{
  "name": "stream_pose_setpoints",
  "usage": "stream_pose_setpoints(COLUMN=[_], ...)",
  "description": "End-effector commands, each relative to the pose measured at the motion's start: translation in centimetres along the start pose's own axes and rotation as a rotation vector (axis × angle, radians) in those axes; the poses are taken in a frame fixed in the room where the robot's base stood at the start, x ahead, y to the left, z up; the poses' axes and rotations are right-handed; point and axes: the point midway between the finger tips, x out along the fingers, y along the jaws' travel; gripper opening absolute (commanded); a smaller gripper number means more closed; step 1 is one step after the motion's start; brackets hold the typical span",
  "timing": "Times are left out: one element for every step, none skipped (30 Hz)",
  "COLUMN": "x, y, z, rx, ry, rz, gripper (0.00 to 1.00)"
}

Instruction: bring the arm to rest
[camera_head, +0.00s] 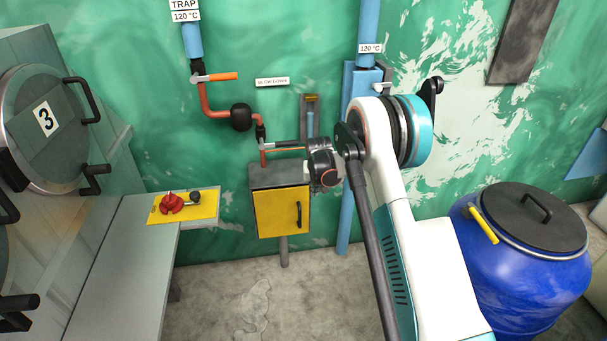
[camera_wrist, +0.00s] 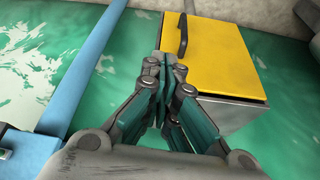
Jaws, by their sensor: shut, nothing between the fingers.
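My arm reaches up from the lower right in the head view, bent at a teal and white joint. My gripper is mostly hidden behind my own arm in that view. In the wrist view my gripper (camera_wrist: 172,72) is shut, its fingers together with nothing between them. A grey box with a yellow door (camera_head: 281,211) is on the wall just left of and below my wrist. The same yellow door (camera_wrist: 230,52), with its dark handle (camera_wrist: 182,34), shows beyond my fingertips. I cannot tell how far apart the fingers and the box are.
Pipes with an orange-handled valve (camera_head: 222,77) run above the box. A blue vertical pipe (camera_head: 343,228) stands close to the wrist. A blue drum (camera_head: 521,268) stands at right. A grey bench (camera_head: 122,265) at left bears a yellow plate (camera_head: 208,207) with red parts. The floor between is clear.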

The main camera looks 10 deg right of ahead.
Motion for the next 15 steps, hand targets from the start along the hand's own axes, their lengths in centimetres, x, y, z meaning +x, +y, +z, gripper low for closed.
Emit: stream_pose_setpoints(x=[-0.1, -0.2, -0.4, -0.6, -1.0, -1.7, -2.5, -3.3, -4.7, -5.9, -7.1, -8.7, -10.0, -11.2, -12.8], y=[0.0, 0.0, 0.0, 0.0, 0.0, -0.1, -0.1, -0.1, -0.1, -0.2, -0.2, -0.2, -0.2, -0.2, -0.2], z=[0.0, 0.0, 0.0, 0.0, -0.1, -0.1, -0.2, -0.3, -0.3, -0.3, -0.3, -0.2, -0.2, -0.1, 0.1], rx=[0.000, 0.000, 0.000, -0.001, -0.002, -0.003, -0.004, -0.006, -0.009, -0.011, -0.013, -0.016, -0.018, -0.020, -0.023], ry=[0.000, 0.000, 0.000, 0.001, 0.002, 0.005, 0.007, 0.009, 0.013, 0.016, 0.019, 0.024, 0.028, 0.033, 0.038], rz=[0.000, 0.000, 0.000, -0.001, -0.001, -0.002, -0.003, -0.003, -0.005, -0.006, -0.007, -0.009, -0.010, -0.012, -0.014], gripper=[0.00, 0.00, 0.00, 0.00, 0.00, 0.00, 0.00, 0.00, 0.00, 0.00, 0.00, 0.00, 0.00, 0.00, 0.00])
